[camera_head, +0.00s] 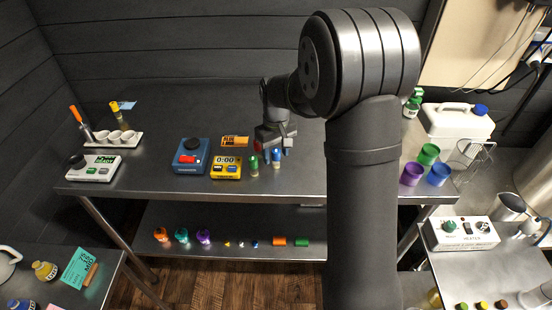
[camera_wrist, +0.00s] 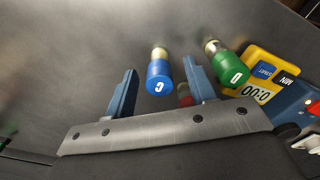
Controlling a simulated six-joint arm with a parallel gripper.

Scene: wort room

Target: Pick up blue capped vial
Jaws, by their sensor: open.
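The blue capped vial (camera_head: 276,158) stands on the metal table in the head view, just below my gripper (camera_head: 272,142). In the wrist view the blue capped vial (camera_wrist: 159,75), with a white letter on its cap, shows between and slightly beyond the two fingers of my open gripper (camera_wrist: 162,90). Neither finger visibly touches it. A green capped vial (camera_head: 254,164) stands just left of it. In the wrist view the green capped vial (camera_wrist: 228,66) is outside the right finger. A small red thing (camera_wrist: 185,94) is partly hidden behind that finger.
A yellow timer (camera_head: 227,168) and a blue device (camera_head: 190,156) stand left of the vials. Purple (camera_head: 411,174), green (camera_head: 429,153) and blue (camera_head: 438,175) cups stand on the right, beyond my arm. The table behind the timer is largely clear.

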